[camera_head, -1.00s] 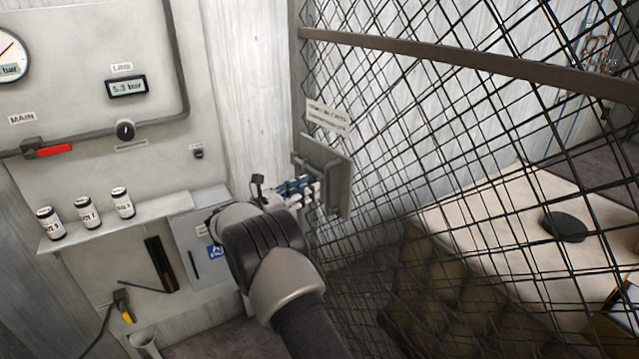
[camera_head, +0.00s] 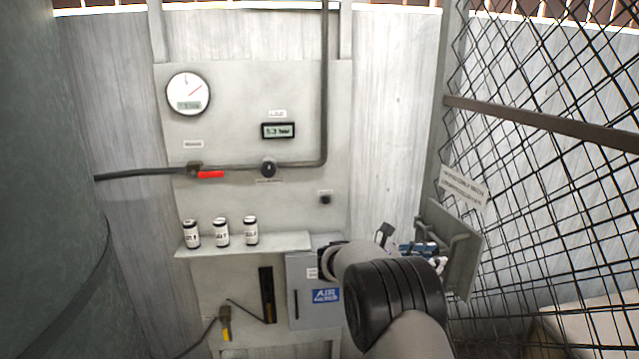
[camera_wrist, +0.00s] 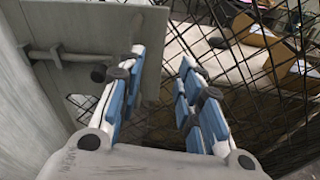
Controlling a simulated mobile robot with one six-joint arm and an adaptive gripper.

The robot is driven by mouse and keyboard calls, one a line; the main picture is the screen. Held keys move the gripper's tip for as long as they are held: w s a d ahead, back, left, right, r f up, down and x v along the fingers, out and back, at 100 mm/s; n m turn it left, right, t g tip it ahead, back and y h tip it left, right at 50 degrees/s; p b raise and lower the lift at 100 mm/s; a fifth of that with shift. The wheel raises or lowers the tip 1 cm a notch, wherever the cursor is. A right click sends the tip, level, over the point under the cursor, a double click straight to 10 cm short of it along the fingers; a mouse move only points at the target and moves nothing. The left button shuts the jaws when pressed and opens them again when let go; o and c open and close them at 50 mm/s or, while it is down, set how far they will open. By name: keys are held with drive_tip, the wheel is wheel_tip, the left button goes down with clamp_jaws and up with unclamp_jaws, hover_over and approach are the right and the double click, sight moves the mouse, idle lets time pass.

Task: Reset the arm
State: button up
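My arm comes up from the bottom right of the head view and bends toward a grey plate (camera_head: 462,277) fixed at the edge of the mesh fence. My gripper (camera_wrist: 158,75) shows in the wrist view with its two blue-padded fingers spread apart and nothing between them. The grey plate (camera_wrist: 95,40) with a bar handle lies just left of the left finger in that view. I cannot tell whether the finger touches it. In the head view the gripper is partly hidden behind my arm.
A wall panel carries a round gauge (camera_head: 188,94), a small display (camera_head: 278,130), a pipe with a red lever (camera_head: 210,174), and a shelf (camera_head: 240,246) with three small canisters. A grey box (camera_head: 306,290) hangs below. The mesh fence (camera_head: 560,90) bounds the right side.

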drive_tip(key=s+a+r+m+g+y, duration=0.1)
drive_tip(key=s+r+m+y, duration=0.2)
drive_tip(key=s, duration=0.5)
drive_tip(key=s+a+r+m+y, duration=0.1)
drive_tip(key=s+r+m+y, duration=0.15)
drive_tip(key=s, duration=0.45)
drive_tip(key=s+a+r+m+g+y, duration=0.1)
drive_tip(key=s+r+m+y, duration=0.2)
drive_tip(key=s, duration=0.5)
drive_tip(key=s+a+f+m+t+y, duration=0.1)
drive_tip(key=s+a+m, duration=0.4)
drive_tip(key=s, duration=0.5)
drive_tip(key=s+a+f+m+t+y, duration=0.2)
drive_tip(key=s+a+f+m+y, duration=0.2)
drive_tip(key=s+a, duration=0.4)
drive_tip(key=shift+s+m+y, duration=0.75)
drive_tip(key=shift+s+y, duration=0.3)
drive_tip(key=shift+y, duration=0.2)
